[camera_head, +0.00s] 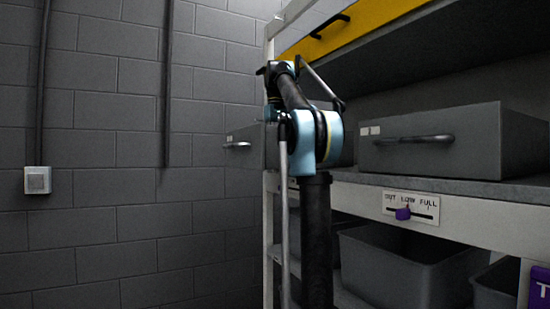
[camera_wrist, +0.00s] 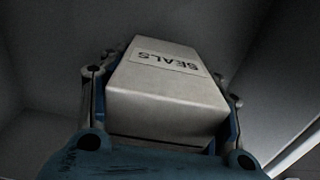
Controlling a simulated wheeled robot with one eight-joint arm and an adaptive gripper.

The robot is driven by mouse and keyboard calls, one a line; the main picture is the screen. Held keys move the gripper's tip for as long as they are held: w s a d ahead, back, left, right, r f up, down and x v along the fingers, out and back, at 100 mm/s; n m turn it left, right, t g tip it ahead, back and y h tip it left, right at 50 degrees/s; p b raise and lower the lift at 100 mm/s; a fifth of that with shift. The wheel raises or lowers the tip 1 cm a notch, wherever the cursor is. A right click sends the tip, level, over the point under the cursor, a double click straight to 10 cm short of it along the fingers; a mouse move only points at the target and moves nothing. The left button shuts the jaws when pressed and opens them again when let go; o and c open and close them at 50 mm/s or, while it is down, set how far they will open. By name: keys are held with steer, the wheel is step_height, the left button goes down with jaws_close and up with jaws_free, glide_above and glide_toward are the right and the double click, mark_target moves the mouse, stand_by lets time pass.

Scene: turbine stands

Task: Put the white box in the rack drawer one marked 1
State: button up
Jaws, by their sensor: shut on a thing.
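The white box (camera_wrist: 165,100) shows large in the wrist view, with a "SEALS" label that reads upside down. My gripper (camera_wrist: 165,82) is shut on it, with one finger along each side. In the head view the box and my gripper's fingertips are hidden behind my arm. A grey drawer (camera_head: 440,150) with a dark handle and two small pale tags sits on the rack shelf at right. Another grey drawer (camera_head: 243,148) shows at left, partly behind my arm. I cannot read a number on either drawer.
The rack has a yellow front (camera_head: 345,35) above and grey bins (camera_head: 410,265) below. A label plate with a purple slider (camera_head: 403,213) is on the shelf edge. A block wall with a switch box (camera_head: 37,180) stands left. Plain grey surfaces surround the box in the wrist view.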

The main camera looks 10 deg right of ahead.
steer(key=shift+s+f, duration=0.1)
steer(key=shift+f, duration=1.95)
steer(key=o, duration=1.3)
steer(key=shift+r, duration=6)
